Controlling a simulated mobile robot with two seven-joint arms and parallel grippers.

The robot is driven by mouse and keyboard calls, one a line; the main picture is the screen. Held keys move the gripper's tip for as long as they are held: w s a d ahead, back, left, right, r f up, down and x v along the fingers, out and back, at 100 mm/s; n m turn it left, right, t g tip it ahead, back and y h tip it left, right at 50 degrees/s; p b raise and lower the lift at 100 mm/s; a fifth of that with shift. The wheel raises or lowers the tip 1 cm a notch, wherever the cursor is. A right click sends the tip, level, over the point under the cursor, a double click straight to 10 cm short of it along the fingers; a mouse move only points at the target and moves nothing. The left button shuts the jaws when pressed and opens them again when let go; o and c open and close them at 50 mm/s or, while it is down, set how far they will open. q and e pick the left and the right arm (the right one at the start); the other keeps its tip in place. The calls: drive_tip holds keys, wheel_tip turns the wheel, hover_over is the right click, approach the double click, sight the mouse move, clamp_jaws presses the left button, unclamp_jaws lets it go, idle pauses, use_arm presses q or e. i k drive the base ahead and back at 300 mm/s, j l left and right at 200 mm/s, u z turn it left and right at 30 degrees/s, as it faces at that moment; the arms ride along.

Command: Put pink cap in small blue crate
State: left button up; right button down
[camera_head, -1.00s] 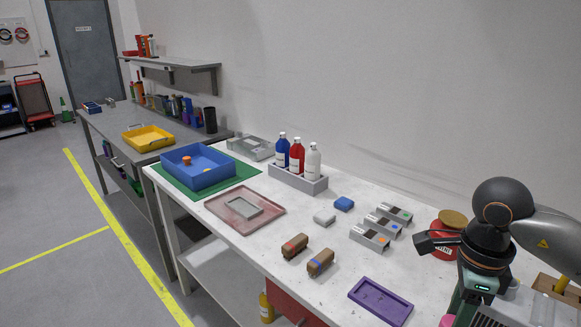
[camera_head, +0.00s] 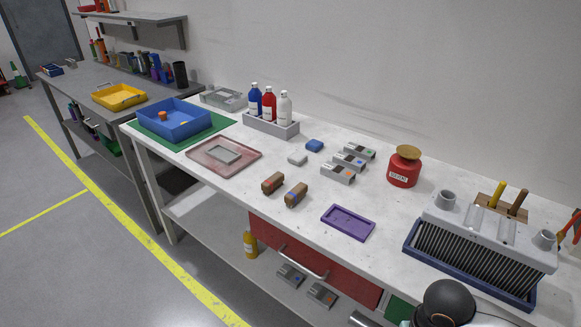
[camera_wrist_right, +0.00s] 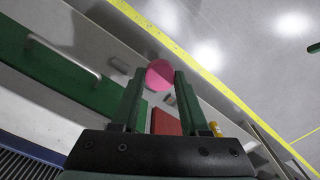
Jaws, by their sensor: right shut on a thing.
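The pink cap (camera_wrist_right: 159,75) is between the fingertips of my right gripper (camera_wrist_right: 158,82) in the right wrist view. The gripper is shut on it, clear of the bench. In the head view only a dark round part of my arm shows at the lower edge; the right gripper and pink cap are out of that view. A blue crate (camera_head: 190,133) sits on a green mat (camera_head: 216,125) at the left end of the white bench. An orange cap (camera_head: 162,116) lies inside it. My left gripper is not in view.
The bench holds a bottle rack (camera_head: 270,126), a pink tray (camera_head: 200,168), two brown blocks, a purple tray (camera_head: 348,223), a red jar (camera_head: 404,170) and a ribbed grey unit (camera_head: 478,253). Yellow tape (camera_head: 100,203) marks the floor.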

sight(176, 125)
drive_tip(key=i+j+u, duration=0.15)
drive_tip(key=u, duration=0.25)
drive_tip(key=i+j+u, duration=0.2)
drive_tip(key=u, duration=0.15)
drive_tip(key=i+j+u, duration=0.35)
drive_tip(key=i+j, duration=0.2)
drive_tip(key=i, duration=0.3)
drive_tip(key=i+j, duration=0.2)
drive_tip(key=i, duration=0.3)
drive_tip(key=i+j, duration=0.2)
drive_tip(key=i, duration=0.3)
drive_tip(key=j+u, duration=0.05)
